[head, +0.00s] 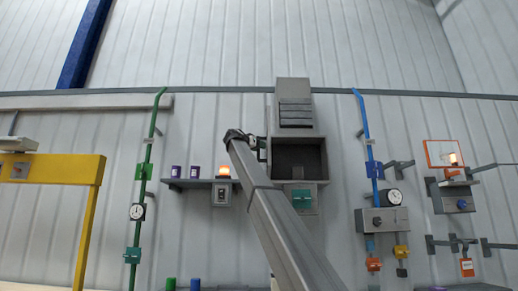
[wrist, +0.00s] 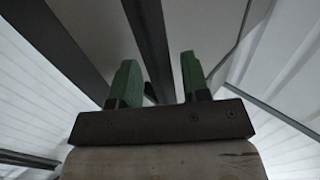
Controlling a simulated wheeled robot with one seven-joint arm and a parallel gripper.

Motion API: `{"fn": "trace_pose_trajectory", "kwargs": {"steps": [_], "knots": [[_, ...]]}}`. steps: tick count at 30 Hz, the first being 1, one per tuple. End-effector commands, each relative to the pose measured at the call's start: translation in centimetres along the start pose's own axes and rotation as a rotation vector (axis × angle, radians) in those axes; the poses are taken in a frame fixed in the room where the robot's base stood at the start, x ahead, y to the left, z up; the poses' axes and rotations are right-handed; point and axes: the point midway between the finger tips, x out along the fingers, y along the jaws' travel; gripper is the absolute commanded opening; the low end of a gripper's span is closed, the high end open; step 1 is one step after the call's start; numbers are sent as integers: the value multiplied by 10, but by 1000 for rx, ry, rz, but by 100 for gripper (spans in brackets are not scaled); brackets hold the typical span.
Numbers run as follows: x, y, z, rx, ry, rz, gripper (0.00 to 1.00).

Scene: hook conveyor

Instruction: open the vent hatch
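The vent hatch shows in the head view as a grey louvred panel (head: 294,103) above a grey box frame (head: 324,160) on the wall. The box's dark inside is visible below the panel, so the hatch looks raised. My gripper (head: 258,145) is at the box's upper left side, small and partly hidden by my arm. In the wrist view my gripper (wrist: 157,60) has two green fingers spread apart with nothing clasped. A dark bar passes behind the gap between them. I cannot tell whether a finger touches the box or panel.
A shelf (head: 200,183) with purple cans and a lit orange lamp (head: 223,171) is left of the box. A green pipe (head: 146,170) and a blue pipe (head: 367,140) flank it. A teal-faced fitting (head: 301,198) sits just below. A yellow frame (head: 85,170) stands far left.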

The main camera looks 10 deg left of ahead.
Motion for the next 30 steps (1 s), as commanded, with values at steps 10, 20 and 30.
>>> {"fn": "trace_pose_trajectory", "kwargs": {"steps": [10, 20, 30], "knots": [[-21, 0, 1, 0, 0, -4, 43], [-82, 0, 1, 0, 0, -2, 43], [-108, 0, 0, 0, 0, 0, 43]]}}
